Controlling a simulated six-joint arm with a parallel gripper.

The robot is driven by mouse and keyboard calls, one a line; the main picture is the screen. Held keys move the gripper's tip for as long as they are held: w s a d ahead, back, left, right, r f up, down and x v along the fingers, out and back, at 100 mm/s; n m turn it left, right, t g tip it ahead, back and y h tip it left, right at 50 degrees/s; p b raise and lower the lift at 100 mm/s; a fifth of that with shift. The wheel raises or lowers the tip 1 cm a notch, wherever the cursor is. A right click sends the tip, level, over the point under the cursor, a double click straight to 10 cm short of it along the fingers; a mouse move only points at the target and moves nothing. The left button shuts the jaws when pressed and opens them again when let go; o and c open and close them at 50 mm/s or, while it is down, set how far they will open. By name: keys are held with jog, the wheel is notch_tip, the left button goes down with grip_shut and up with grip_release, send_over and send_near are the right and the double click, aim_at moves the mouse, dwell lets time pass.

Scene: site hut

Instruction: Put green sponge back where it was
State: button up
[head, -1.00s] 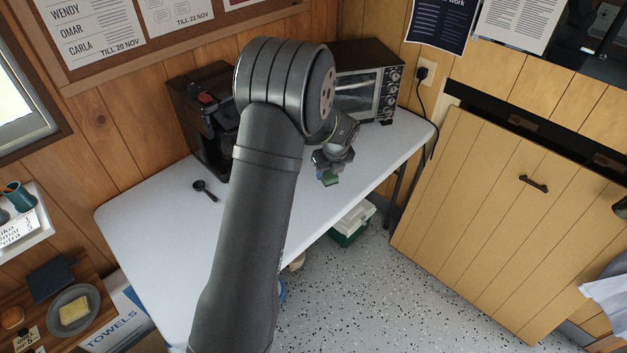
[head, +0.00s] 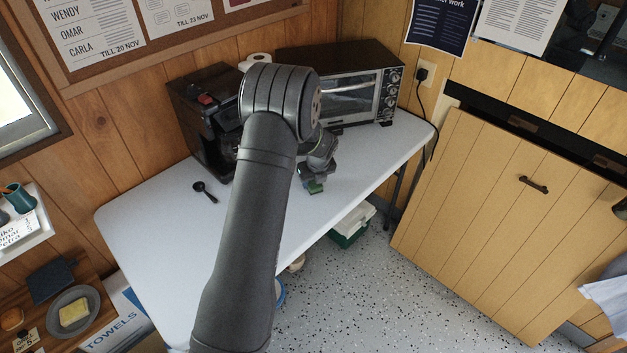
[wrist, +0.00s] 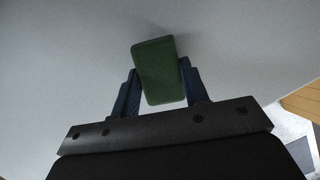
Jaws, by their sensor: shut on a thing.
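The green sponge (wrist: 158,70) is between the two blue fingers of my gripper (wrist: 161,92) in the wrist view, and the fingers are shut on it. In the head view the sponge (head: 316,187) shows as a small green block at the end of my gripper (head: 313,182), low over the white table (head: 150,225) near its front edge. I cannot tell whether the sponge touches the table top. My arm hides part of the table in the head view.
A black coffee machine (head: 206,120) and a toaster oven (head: 350,90) stand at the back of the table. A paper roll (head: 256,61) is behind my arm. A black scoop (head: 204,191) lies on the left. The table around the sponge is clear.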

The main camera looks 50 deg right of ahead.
jog(key=shift+f, duration=0.15)
jog(key=o, duration=0.9)
jog(key=shift+o, duration=0.2)
jog(key=v, duration=1.2)
